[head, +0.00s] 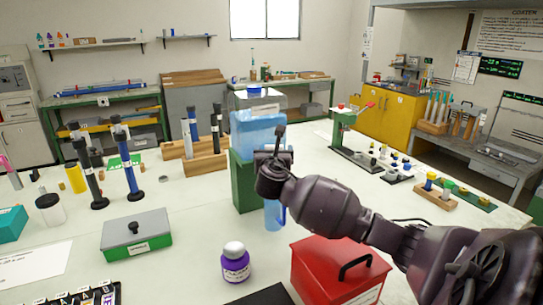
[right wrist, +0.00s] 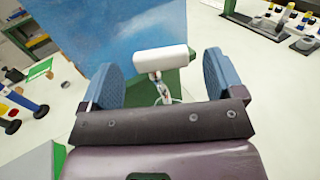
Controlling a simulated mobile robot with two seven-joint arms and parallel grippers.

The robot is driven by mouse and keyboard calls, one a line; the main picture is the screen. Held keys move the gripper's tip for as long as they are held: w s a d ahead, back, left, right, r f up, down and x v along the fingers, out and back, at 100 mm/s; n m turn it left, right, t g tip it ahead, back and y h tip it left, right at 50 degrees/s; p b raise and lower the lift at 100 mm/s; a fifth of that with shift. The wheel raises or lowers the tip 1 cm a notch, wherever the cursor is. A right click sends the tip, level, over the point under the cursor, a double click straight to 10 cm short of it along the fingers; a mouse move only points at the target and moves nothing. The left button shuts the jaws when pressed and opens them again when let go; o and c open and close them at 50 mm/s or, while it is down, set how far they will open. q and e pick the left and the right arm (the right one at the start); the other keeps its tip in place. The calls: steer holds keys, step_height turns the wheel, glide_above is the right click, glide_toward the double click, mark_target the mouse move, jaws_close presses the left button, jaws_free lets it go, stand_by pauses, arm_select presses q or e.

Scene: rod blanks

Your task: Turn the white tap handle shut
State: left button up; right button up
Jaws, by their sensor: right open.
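The white tap handle (right wrist: 160,59) is a short bar on a metal stem in front of a blue tank (right wrist: 118,30). In the right wrist view it lies crosswise between the two blue fingers of my open right gripper (right wrist: 158,68), with a gap on each side. In the head view the translucent blue tank (head: 257,128) sits on a green stand (head: 243,185). My right gripper (head: 272,155) is at the tank's front and hides the handle there. A light blue jug (head: 272,216) shows partly below my right wrist. My left gripper is not in view.
A red box (head: 325,268) with a black handle stands under my right forearm. A purple jar (head: 235,262) and a grey-lidded green box (head: 136,235) stand at the front. Black and blue rods (head: 130,165) stand left. The white table is bare between the jar and the stand.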

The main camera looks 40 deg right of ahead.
steer(key=shift+f+b+x, duration=0.2)
steer(key=shift+b+x, duration=0.2)
steer(key=shift+x, duration=0.45)
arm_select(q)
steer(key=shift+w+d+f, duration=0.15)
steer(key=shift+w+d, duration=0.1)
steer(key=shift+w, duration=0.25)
arm_select(e)
steer(key=shift+w+d+r, duration=0.25)
steer(key=shift+d, duration=0.05)
steer(key=shift+c, duration=0.3)
